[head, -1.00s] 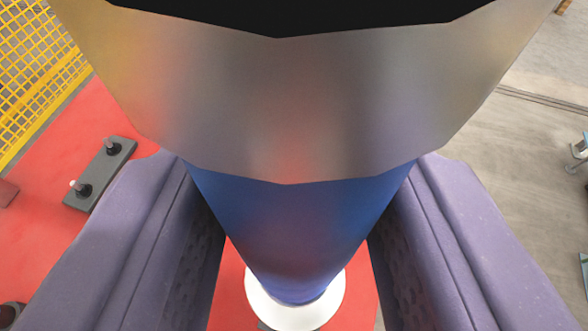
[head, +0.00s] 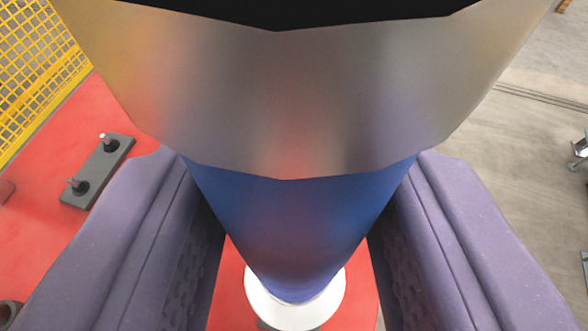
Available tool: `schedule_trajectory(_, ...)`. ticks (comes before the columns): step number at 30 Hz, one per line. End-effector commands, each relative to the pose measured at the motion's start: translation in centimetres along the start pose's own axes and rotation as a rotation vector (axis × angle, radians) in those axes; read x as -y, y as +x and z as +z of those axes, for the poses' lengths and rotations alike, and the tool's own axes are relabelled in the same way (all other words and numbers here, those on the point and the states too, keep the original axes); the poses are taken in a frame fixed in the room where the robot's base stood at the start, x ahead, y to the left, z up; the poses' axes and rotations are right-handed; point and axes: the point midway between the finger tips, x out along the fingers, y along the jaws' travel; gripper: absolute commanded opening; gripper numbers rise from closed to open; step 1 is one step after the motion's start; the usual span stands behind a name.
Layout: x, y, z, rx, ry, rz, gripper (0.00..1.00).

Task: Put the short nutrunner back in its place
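A tool with a wide metallic grey upper body and a tapering blue lower part (head: 295,225) fills the middle of the head view; I take it to be the short nutrunner. My gripper (head: 296,245) has its two purple fingers on either side of the blue part, shut on it. The tool hangs above a red surface (head: 60,215). A white round ring or disc (head: 294,308) shows around or below the tool's lower tip; I cannot tell if they touch. The tool hides most of what lies straight below.
A dark grey plate with two upright pins (head: 98,172) lies on the red surface at left. A yellow mesh fence (head: 40,65) stands at upper left. A dark round part (head: 10,313) shows at lower left. Grey floor (head: 510,150) is at right, with metal parts (head: 579,150) at its edge.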

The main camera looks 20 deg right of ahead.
Motion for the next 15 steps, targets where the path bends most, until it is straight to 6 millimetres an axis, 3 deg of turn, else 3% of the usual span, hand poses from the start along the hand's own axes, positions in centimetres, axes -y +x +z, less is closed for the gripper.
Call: schedule_trajectory(15,0.01,0.33,0.83,-0.002,0.001,0.000,0.00)
